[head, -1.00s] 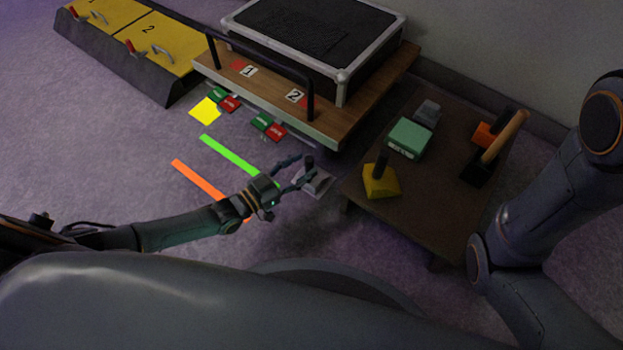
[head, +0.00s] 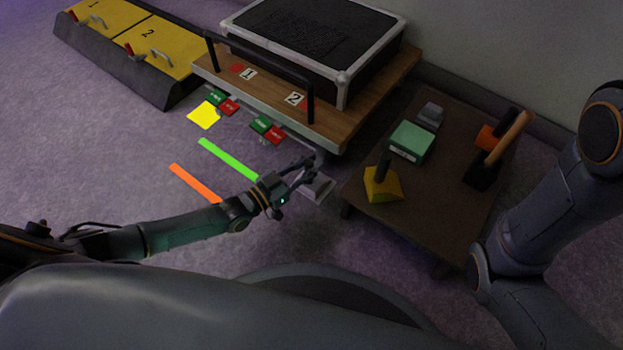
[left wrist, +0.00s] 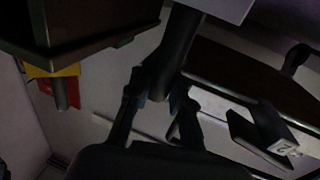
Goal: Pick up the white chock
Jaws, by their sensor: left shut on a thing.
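The white chock (head: 319,187) is a pale wedge with a dark upright handle, low beside the dark table's left edge in the head view. My left gripper (head: 305,174) is shut on its handle and partly hides it. In the left wrist view, the dark handle passes between the fingertips (left wrist: 160,92) and the chock's pale body (left wrist: 222,7) shows at the top edge. I cannot tell whether the chock touches the floor. My right arm is at the right, but its gripper is out of view.
A dark low table (head: 432,215) holds a yellow chock (head: 383,187), a green box (head: 410,142), a grey block (head: 430,115) and a wooden-handled tool (head: 510,138). A wooden cart (head: 345,128) with a black rail stands behind.

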